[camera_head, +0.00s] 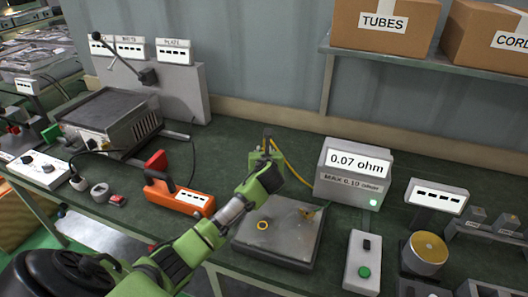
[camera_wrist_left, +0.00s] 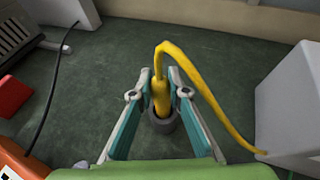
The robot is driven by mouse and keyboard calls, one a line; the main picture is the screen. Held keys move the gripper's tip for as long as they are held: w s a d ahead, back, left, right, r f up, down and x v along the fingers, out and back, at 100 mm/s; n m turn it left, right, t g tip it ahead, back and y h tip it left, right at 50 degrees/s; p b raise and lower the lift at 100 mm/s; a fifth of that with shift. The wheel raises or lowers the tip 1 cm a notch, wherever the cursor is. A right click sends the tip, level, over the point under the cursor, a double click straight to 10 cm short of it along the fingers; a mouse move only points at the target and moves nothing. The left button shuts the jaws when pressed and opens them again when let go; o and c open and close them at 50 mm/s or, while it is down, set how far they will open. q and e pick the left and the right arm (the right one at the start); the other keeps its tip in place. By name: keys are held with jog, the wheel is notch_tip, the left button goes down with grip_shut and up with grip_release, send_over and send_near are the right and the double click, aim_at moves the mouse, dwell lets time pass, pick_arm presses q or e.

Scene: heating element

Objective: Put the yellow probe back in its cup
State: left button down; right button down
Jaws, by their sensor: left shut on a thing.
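The yellow probe (camera_wrist_left: 161,92) is upright between the fingers of my left gripper (camera_wrist_left: 162,80), which is shut on it. Its lower end shows at the mouth of a small dark grey cup (camera_wrist_left: 163,124) on the green bench. I cannot tell how deep it sits. In the head view my left gripper (camera_head: 267,152) is at mid-bench, behind the grey plate, and mostly hides the probe and cup. A yellow cable loops from the probe's top to the meter box (camera_head: 350,172), which reads 0.07 ohm. My right gripper is not in view.
A grey plate (camera_head: 297,240) with a yellow ring (camera_head: 262,225) lies in front of the gripper. An orange tool (camera_head: 180,196) stands to the left. Bench behind the gripper is clear.

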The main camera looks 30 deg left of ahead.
pick_arm(q)
jog(key=shift+f, duration=0.15)
jog(key=c, duration=1.9)
grip_release()
jog(key=shift+r, duration=0.2)
jog(key=v, duration=1.2)
jog(key=shift+f, duration=0.1)
